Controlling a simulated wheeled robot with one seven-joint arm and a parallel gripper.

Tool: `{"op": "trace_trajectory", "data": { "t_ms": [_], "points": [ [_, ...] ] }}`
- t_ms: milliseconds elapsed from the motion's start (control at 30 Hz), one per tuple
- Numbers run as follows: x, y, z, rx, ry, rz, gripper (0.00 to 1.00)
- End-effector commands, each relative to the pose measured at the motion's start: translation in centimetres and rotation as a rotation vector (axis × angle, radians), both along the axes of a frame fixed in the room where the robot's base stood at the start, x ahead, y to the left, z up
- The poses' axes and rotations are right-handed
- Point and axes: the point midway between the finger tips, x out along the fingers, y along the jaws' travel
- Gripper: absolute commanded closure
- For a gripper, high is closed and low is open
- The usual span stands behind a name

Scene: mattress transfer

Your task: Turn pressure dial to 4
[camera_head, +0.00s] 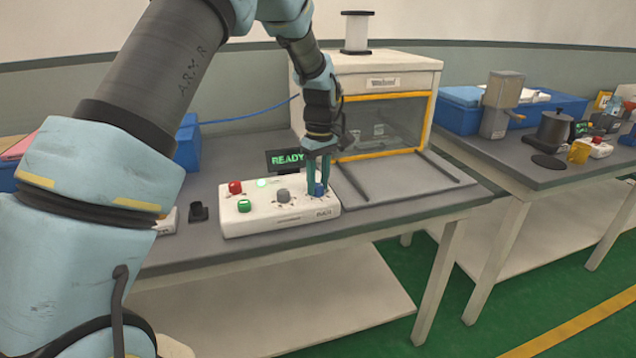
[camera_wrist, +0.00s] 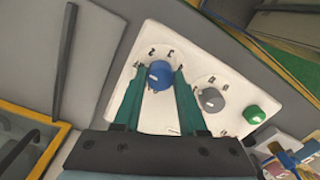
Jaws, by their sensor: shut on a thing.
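The white control panel (camera_head: 262,225) lies on the grey workbench, and it also shows in the wrist view (camera_wrist: 200,62). A blue dial (camera_wrist: 160,75) sits at its right end in the head view, with a white pointer mark and printed numbers around it. I cannot tell which dial is the pressure one, or read the exact setting. My gripper (camera_head: 319,186) points down at the blue dial. Its two green fingers are shut on the dial, one on each side, as the wrist view (camera_wrist: 160,82) shows. A grey dial (camera_head: 283,195) sits beside it.
A red button (camera_head: 235,187), a green button (camera_head: 244,206) and a lit green lamp share the panel. A "READY" display (camera_head: 287,160) stands behind it. A yellow-framed cabinet (camera_head: 392,62) stands close behind and right of my gripper.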

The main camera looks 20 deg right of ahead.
Motion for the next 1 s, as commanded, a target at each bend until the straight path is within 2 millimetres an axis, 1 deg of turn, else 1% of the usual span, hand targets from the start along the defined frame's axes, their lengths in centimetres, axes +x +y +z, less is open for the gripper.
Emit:
{"op": "trace_trajectory", "data": {
  "t_ms": [1000],
  "points": [
    [-0.01,-0.03,0.1,-0.002,-0.003,-0.954,1.0]
  ]
}}
